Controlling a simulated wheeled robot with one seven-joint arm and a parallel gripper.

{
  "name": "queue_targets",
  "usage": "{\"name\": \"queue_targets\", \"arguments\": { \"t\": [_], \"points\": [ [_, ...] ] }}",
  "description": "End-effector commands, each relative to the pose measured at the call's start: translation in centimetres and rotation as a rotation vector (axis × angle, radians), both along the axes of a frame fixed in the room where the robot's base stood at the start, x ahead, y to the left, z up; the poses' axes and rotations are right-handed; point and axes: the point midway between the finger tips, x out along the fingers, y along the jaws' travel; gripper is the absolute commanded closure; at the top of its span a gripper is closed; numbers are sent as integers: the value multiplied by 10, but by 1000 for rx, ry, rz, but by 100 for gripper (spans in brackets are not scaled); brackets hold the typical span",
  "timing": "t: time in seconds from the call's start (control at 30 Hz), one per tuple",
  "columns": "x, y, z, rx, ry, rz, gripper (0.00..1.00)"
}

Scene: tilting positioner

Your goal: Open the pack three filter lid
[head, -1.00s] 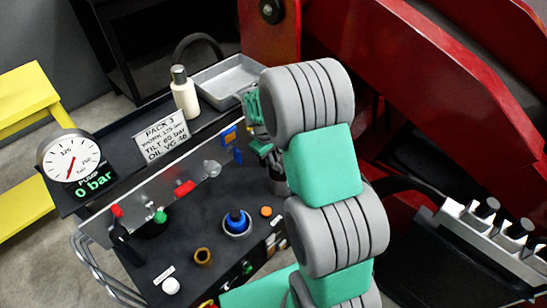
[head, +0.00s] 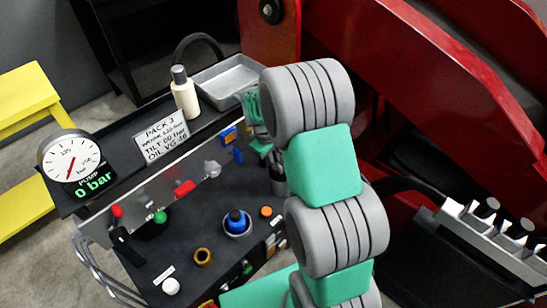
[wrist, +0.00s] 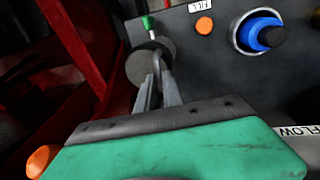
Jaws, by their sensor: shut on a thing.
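My gripper (wrist: 158,84) is in the wrist view with its two grey fingers close together, shut on the dark grey round filter lid (wrist: 142,70) at its near edge. A second dark rounded part shows just behind the fingers; I cannot tell how far the lid is raised. In the head view my gripper (head: 268,154) is partly hidden behind my arm, above a dark grey cylinder (head: 278,184) at the right edge of the black panel. The pack three label (head: 162,136) stands behind the panel.
A blue knob in a metal ring (head: 237,222) and an orange cap (head: 266,211) sit beside the cylinder. A pressure gauge (head: 70,158) reads 0 bar. A cream bottle (head: 184,92) and a grey tray (head: 226,80) stand behind. A red machine arm (head: 440,90) bounds the right.

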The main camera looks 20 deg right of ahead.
Motion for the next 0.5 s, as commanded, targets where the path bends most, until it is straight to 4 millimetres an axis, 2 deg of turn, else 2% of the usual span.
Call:
{"name": "queue_targets", "arguments": {
  "t": [0.33, 0.5],
  "points": [
    [1, -1, 2, 0, -3, 1, 100],
    [3, -14, 14, -1, -3, -3, 100]
  ]
}}
